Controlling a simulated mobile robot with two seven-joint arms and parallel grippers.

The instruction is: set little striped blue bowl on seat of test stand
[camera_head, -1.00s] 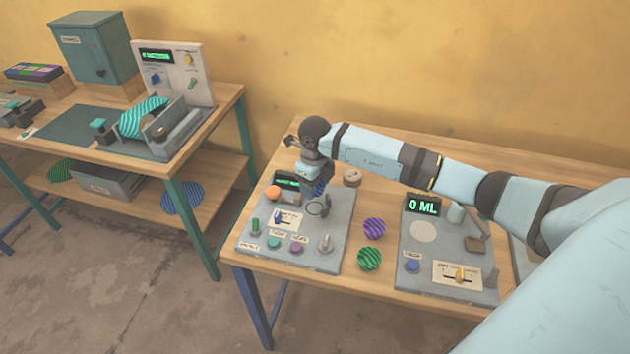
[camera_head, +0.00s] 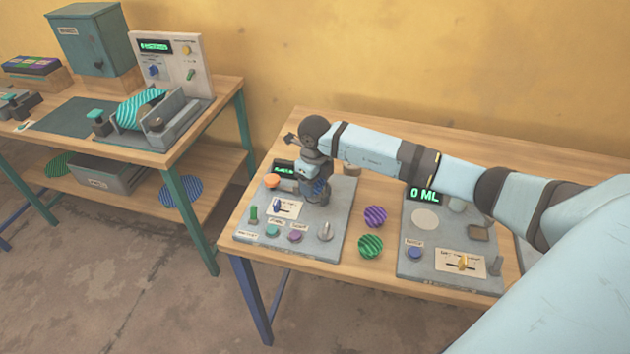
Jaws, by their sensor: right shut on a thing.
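My right gripper (camera_head: 313,182) is shut on the little striped blue bowl (camera_head: 319,188), which shows only as a small dark-blue patch under the fingers. They are low over the back part of the grey test stand (camera_head: 341,208) on the front table. The stand's round seat (camera_head: 317,198) is largely hidden by the gripper and bowl. I cannot tell whether the bowl touches it. My left gripper is out of view.
The stand carries an orange dome (camera_head: 271,181), a green display (camera_head: 284,167) and several knobs. Purple (camera_head: 374,216) and green (camera_head: 370,246) striped bowls lie to its right, before a "0 ML" panel (camera_head: 423,252). Another workbench (camera_head: 190,150) stands at left.

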